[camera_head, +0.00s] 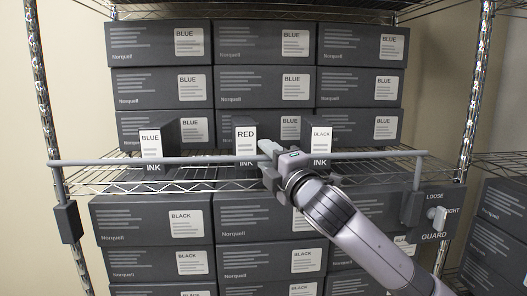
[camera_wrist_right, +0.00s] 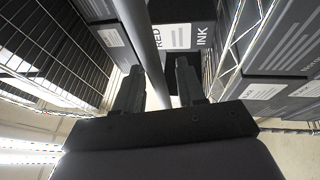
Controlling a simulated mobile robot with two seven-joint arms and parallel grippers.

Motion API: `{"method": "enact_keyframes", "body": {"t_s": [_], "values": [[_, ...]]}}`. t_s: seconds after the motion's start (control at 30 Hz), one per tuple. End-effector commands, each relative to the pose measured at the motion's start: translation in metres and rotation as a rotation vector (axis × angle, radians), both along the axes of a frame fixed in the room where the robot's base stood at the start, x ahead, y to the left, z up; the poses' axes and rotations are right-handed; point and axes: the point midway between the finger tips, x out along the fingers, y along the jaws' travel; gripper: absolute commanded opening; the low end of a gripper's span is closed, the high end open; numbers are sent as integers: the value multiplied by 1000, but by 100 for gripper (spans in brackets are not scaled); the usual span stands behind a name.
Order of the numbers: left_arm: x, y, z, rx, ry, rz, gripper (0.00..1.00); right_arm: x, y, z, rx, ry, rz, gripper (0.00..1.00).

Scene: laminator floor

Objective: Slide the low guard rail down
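The guard rail (camera_head: 215,160) is a grey bar across the front of the middle shelf, level with the lower part of the ink boxes. Its bent ends drop into a left bracket (camera_head: 68,222) and a right bracket (camera_head: 413,208). A white knob (camera_head: 437,217) sits on the GUARD plate at right, by the word LOOSE; its exact setting is hard to tell. My right gripper (camera_head: 268,162) is at the rail's middle, its fingers apart. In the right wrist view the rail (camera_wrist_right: 143,40) runs between the two fingers (camera_wrist_right: 157,85). My left gripper is not in view.
Upright BLUE (camera_head: 152,143), RED (camera_head: 246,140) and BLACK (camera_head: 321,140) ink boxes stand just behind the rail. Dark Norquell cartons fill the space behind and the shelf below (camera_head: 150,220). Chrome posts (camera_head: 475,90) flank the shelf. Another rack stands at right.

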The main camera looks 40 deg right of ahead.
Motion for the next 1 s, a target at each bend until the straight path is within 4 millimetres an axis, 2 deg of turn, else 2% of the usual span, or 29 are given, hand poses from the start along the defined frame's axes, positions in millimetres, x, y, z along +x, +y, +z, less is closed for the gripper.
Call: {"method": "enact_keyframes", "body": {"t_s": [0.2,0.5,0.53,0.63,0.87,1.0], "values": [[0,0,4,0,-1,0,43,15,-2,3,0,0,1,39],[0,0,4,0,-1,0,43,17,-2,3,0,0,1,39],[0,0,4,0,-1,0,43,17,-2,3,0,0,1,33],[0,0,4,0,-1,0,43,17,-2,3,0,0,1,0],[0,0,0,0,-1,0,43,17,-2,-3,0,1,1,0],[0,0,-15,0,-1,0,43,17,-2,-30,1,6,1,0]]}}
